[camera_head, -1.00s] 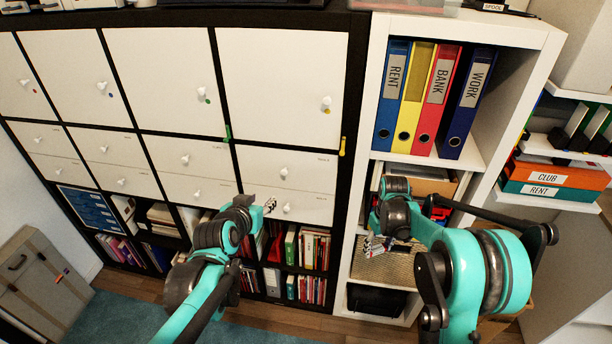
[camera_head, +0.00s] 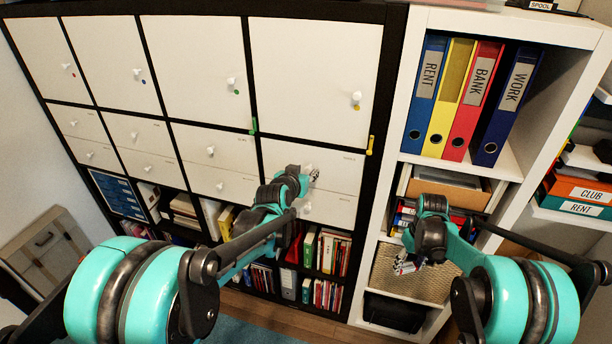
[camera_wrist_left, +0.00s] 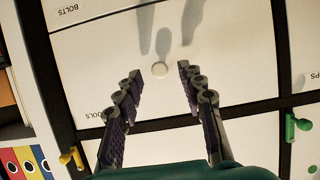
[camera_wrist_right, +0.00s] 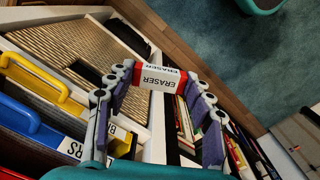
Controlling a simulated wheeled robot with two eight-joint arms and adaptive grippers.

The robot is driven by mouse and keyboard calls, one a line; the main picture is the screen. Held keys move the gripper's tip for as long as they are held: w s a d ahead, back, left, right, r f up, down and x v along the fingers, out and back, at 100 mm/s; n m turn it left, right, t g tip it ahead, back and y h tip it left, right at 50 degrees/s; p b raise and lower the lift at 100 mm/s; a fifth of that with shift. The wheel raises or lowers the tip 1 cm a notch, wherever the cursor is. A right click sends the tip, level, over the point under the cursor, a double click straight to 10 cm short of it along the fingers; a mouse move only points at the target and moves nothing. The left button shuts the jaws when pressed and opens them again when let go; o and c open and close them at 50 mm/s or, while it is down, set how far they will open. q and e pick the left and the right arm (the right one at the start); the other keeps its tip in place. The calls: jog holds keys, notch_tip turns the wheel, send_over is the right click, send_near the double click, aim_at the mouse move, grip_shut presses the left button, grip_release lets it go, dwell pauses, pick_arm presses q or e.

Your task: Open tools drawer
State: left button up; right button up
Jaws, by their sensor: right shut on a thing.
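The tools drawer (camera_head: 342,174) is the upper white drawer of the right-hand pair below the cabinet doors, and it looks closed. In the left wrist view, upside down, its partly hidden label reads "OLS" and its round knob (camera_wrist_left: 160,69) shows. My left gripper (camera_head: 312,173) is open in front of this drawer. In the left wrist view, its fingertips (camera_wrist_left: 159,70) stand on either side of the knob, not visibly touching it. My right gripper (camera_wrist_right: 157,78) is shut on a white and red eraser (camera_wrist_right: 160,78), held before the white shelf; the eraser also shows in the head view (camera_head: 404,265).
The bolts drawer (camera_head: 335,208) lies directly below the tools drawer. A yellow hanging piece (camera_head: 370,145) and a green one (camera_head: 253,125) sit on the black frame above. The white shelf (camera_head: 400,157) at right holds binders, bins and a woven basket (camera_head: 437,283).

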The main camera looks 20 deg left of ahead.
pick_arm(q)
jog(key=shift+w+f, duration=0.2)
jog(key=shift+w, duration=0.25)
pick_arm(e)
jog(key=shift+f, duration=0.1)
pick_arm(q)
jog(key=shift+c, duration=0.2)
grip_shut()
jog(key=shift+s, duration=0.1)
